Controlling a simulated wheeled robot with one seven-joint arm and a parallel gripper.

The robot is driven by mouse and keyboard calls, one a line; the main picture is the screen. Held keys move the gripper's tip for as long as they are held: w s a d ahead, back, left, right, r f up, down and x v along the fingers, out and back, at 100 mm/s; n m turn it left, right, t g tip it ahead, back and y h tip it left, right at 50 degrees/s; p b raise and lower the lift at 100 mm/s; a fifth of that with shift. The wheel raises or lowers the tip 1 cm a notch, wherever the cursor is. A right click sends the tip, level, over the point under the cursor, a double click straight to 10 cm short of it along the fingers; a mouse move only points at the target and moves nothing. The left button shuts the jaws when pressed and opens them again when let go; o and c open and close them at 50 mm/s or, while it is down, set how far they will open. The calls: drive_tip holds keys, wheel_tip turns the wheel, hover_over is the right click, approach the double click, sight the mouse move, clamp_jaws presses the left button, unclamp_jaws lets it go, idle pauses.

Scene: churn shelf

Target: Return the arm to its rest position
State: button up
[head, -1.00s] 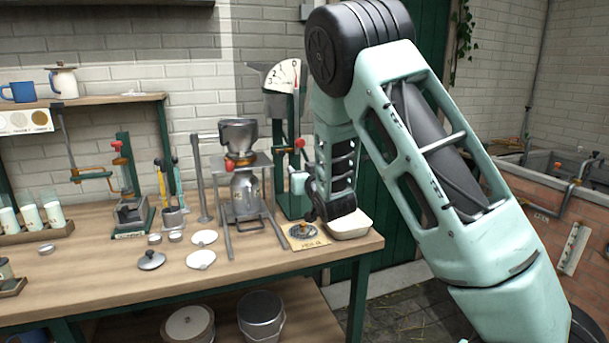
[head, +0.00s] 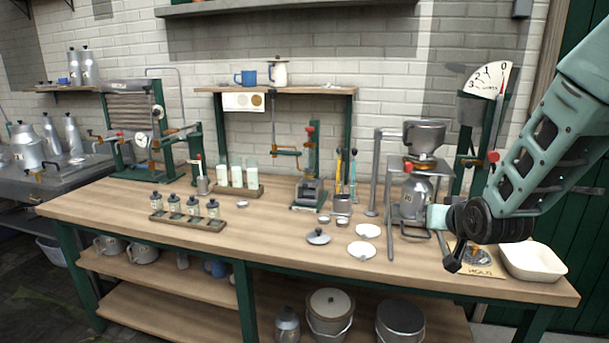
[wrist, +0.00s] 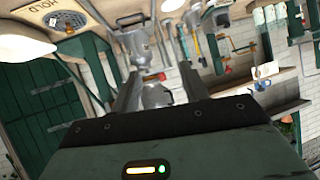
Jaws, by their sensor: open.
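My pale green arm (head: 545,150) comes in from the right in the head view and bends at a dark round joint above the bench's right end. My gripper is seen best in the wrist view (wrist: 157,78), its two dark fingers apart. Nothing is clearly held between them; a silver vessel (wrist: 157,95) shows beyond the gap. In the head view the fingers cannot be made out clearly around the joint.
The wooden bench (head: 110,205) carries a metal can in a stand (head: 412,198), a HOLD plate (head: 480,262) and a white tray (head: 533,262) close to my arm. A rack of small jars (head: 187,222) and two white discs lie further left. A dial (head: 488,80) stands behind.

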drive_tip(key=s+a+f+n+g+y, duration=0.25)
drive_tip(key=s+a+n+g, duration=0.4)
drive_tip(key=s+a, duration=1.15)
drive_tip(key=s+d+n+g, duration=0.1)
drive_tip(key=s+g, duration=0.1)
drive_tip(key=s, duration=0.7)
drive_tip(key=s+d+r+n+g+h, duration=0.1)
drive_tip(key=s+g, duration=0.2)
drive_tip(key=s, duration=0.7)
drive_tip(key=shift+n+g, duration=0.35)
